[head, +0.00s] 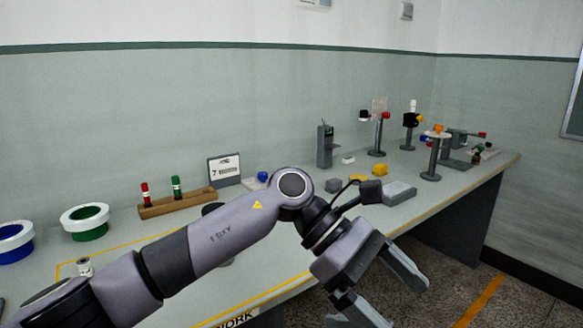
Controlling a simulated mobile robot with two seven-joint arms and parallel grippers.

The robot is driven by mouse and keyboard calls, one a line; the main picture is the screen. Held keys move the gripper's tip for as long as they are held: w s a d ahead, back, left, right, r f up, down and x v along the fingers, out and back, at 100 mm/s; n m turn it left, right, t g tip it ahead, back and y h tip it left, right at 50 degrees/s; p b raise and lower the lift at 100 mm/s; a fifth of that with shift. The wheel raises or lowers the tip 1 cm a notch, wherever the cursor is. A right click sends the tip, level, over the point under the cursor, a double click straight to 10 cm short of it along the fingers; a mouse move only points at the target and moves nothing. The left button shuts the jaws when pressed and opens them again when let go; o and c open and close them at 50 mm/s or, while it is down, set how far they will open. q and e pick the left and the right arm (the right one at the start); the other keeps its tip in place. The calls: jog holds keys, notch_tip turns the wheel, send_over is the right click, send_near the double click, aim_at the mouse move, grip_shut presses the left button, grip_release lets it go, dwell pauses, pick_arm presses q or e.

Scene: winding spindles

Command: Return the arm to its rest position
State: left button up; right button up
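My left arm comes in from the lower left and reaches across the front of the workbench (440,200). Its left gripper (392,304) is beyond the bench's front edge, over the floor, pointing down and to the right. Its two fingers are spread apart, and I see nothing between them. The lower finger is partly cut off by the bottom of the picture. My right gripper is not in view.
A wooden rack (190,204) holds a red and a green spindle. A green-banded pot (85,222) and a blue-banded pot (14,242) stand at left. Several stands, including one with an orange top (434,155), fill the far right. Dark floor (520,300) lies in front.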

pick_arm(q)
jog(key=w+a+n+t+h+p, duration=0.25)
jog(key=n+t+h, duration=0.45)
jog(key=n, duration=0.8)
jog(key=w+a+n+t+h+p, duration=0.1)
jog(key=w+a+n+t+h, duration=0.25)
jog(key=n+t+h, duration=0.8)
jog(key=a+f+n+t+y, duration=0.6)
jog(key=a+f+n+y, duration=0.55)
jog(key=n+y, duration=0.7)
jog(key=s+a+f+n+g+y+p, duration=0.2)
jog(key=s+a+f+n+g+y, duration=0.5)
jog(key=s+a+f+n, duration=0.7)
jog(key=s+a+f, duration=0.1)
jog(key=s+f, duration=0.2)
jog(key=f, duration=0.1)
jog(key=shift+s+a+f+n+p, duration=0.15)
jog(key=shift+a+f+n+p, duration=0.15)
jog(key=shift+a+f+p, duration=0.1)
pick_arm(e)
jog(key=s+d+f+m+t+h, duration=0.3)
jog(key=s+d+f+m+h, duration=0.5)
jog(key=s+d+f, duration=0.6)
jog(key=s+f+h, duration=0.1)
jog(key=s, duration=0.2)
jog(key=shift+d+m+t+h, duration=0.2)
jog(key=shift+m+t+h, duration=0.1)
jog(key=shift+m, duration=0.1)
pick_arm(q)
jog(key=shift+g, duration=0.25)
